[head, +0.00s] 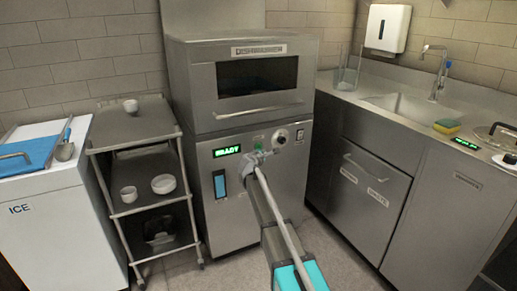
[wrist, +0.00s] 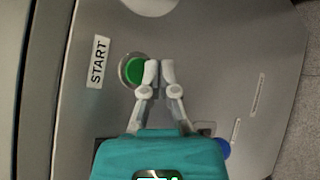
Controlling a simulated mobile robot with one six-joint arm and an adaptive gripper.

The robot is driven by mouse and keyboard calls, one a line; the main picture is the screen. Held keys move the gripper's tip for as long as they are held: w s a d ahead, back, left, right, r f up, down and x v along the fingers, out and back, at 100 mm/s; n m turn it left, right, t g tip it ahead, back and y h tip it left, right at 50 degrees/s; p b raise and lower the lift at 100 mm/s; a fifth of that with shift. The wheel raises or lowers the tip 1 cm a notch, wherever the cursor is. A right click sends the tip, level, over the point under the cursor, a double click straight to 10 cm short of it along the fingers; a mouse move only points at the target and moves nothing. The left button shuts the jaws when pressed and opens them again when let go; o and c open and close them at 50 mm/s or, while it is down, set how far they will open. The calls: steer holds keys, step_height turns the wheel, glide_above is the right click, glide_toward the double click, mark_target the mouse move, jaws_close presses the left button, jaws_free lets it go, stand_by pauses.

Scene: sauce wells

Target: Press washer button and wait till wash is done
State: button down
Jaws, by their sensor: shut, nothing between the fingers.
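The dishwasher (head: 205,110) is a steel unit with a dark window and a handle on its closed upper door. Its lower panel has a display (head: 227,151) lit green with "READY". The green start button (wrist: 134,71) sits beside a "START" label (wrist: 98,61) in the wrist view. In the head view the button (head: 258,139) shows just above my gripper (head: 258,156). My gripper, also in the wrist view (wrist: 159,72), is shut and empty. Its fingertips are at the button's right edge in the wrist view; I cannot tell whether they touch it.
A steel cart (head: 135,134) with white dishes stands left of the dishwasher, beside a white ice chest (head: 45,225). A counter (head: 345,97) with a sink (head: 405,105) is on the right. Some floor (head: 335,262) is clear in front.

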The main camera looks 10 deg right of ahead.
mark_target(262, 147)
steer(key=shift+w+a, duration=0.25)
steer(key=shift+w, duration=0.5)
steer(key=shift+w, duration=0.25)
stand_by(0.9)
steer(key=shift+w+a, duration=0.15)
steer(key=shift+w, duration=0.05)
steer(key=shift+w+a, duration=0.15)
steer(key=shift+w, duration=0.3)
stand_by(1.2)
steer(key=shift+s, duration=0.15)
steer(key=shift+s+d, duration=0.3)
steer(key=shift+s, duration=0.4)
stand_by(0.4)
steer(key=shift+s+d, duration=0.25)
steer(key=shift+s, duration=0.55)
steer(key=shift+s+d, duration=0.3)
steer(key=shift+s, duration=0.5)
steer(key=shift+s+d, duration=0.25)
steer(key=shift+s, duration=0.55)
